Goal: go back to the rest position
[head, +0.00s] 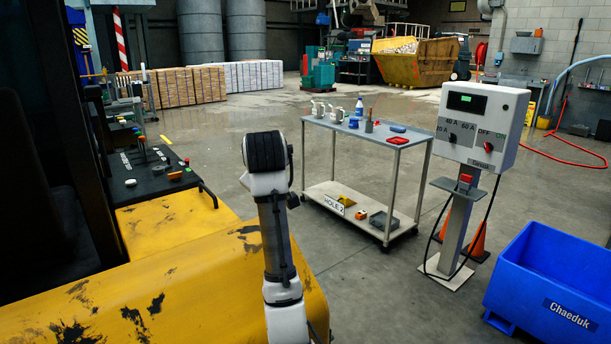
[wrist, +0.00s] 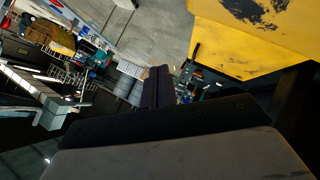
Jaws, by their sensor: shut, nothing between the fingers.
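My arm (head: 277,235) stands upright in the lower middle of the head view, in front of the yellow machine body. A black ribbed part tops it, and no fingers can be made out there. In the wrist view my gripper (wrist: 157,86) shows as dark, narrow fingers pointing up the picture from a broad dark body. The fingers are shut and hold nothing. The wrist view is strongly tilted and shows the hall floor, the yellow body at upper right and distant equipment.
A two-shelf trolley (head: 349,133) with bottles and small items stands right of my arm. A yellow surface (head: 170,280) fills the lower left. Floor between is clear.

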